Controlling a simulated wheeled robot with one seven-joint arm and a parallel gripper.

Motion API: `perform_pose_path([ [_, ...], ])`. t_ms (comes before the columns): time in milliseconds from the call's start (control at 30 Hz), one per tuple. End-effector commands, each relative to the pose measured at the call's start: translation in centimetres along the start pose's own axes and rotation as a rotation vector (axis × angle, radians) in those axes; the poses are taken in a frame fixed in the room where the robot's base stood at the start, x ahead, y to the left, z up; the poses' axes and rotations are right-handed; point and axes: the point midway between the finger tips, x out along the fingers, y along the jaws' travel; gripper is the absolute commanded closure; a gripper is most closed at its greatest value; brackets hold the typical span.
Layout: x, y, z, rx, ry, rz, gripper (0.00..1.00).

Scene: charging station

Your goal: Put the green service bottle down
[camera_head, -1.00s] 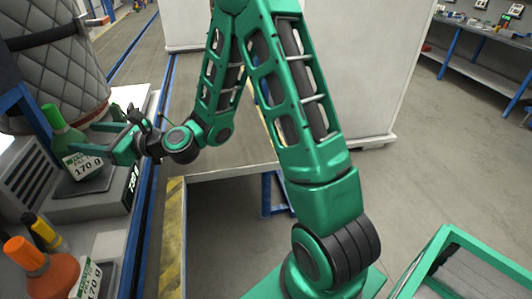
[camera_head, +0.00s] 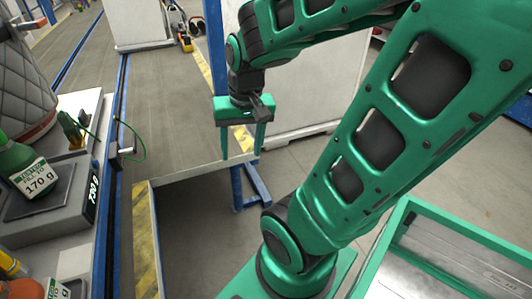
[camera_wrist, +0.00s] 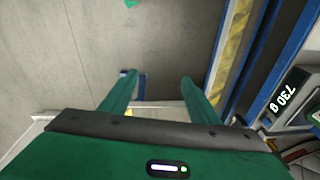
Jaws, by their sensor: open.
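The green service bottle (camera_head: 20,172), with a white label reading 170 g, stands on the dark plate of a scale (camera_head: 75,205) at the left edge of the head view. Its left part is cut off by the frame. My gripper (camera_head: 240,158) is well to the right of the bottle, over the floor beyond the bench, pointing down. Its two green fingers are apart with nothing between them.
An orange bottle (camera_head: 28,290) and a yellow item (camera_head: 12,264) stand at the lower left. A small yellow-green device with a cable (camera_head: 72,128) sits behind the scale. A blue post (camera_head: 216,60) rises close behind my gripper. A green-framed tray (camera_head: 450,250) is at the lower right.

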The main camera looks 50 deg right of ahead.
Motion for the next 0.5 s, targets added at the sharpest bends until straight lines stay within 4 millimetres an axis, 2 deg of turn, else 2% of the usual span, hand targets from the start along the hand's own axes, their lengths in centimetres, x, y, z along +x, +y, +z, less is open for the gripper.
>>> perform_pose_path([
  [33,-0.8,1.8,1.4,-0.01,-0.026,0.024,0.44],
  [100,-1.6,3.8,3.1,-0.025,-0.068,0.047,0.44],
  [200,-2.3,5.3,4.9,-0.038,-0.112,0.062,0.44],
  [300,-2.6,6.0,5.6,-0.044,-0.132,0.066,0.44],
  [500,-2.6,6.0,5.7,-0.045,-0.136,0.067,0.44],
])
